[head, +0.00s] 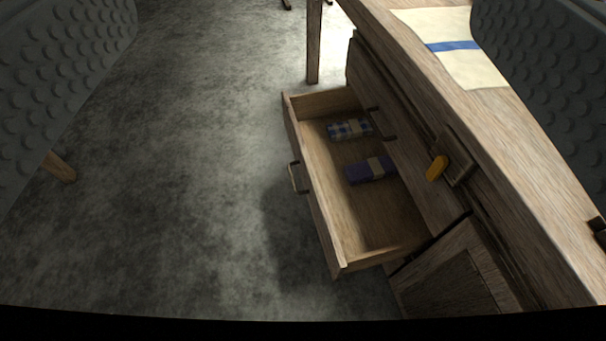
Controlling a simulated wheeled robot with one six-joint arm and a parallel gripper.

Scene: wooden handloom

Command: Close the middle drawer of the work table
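The work table (540,185) is wooden and runs along the right side of the head view. A drawer (312,190) of it stands pulled well out to the left over the floor, with a metal handle (294,178) on its front. Inside it lie a blue checked folded cloth (350,129) and a purple folded bundle (370,170). Another drawer front with a dark handle (378,124) sits above it, flush with the table. My gripper (305,90) is open, its two studded grey fingers wide apart at the picture edges, with nothing held between them. It appears apart from the drawer.
A cream cloth with a blue stripe (453,47) lies on the tabletop. An orange latch (436,168) is on the table's front, above a cabinet door (455,275). A table leg (314,45) stands behind the drawer. The grey floor (180,190) to the left is mostly clear.

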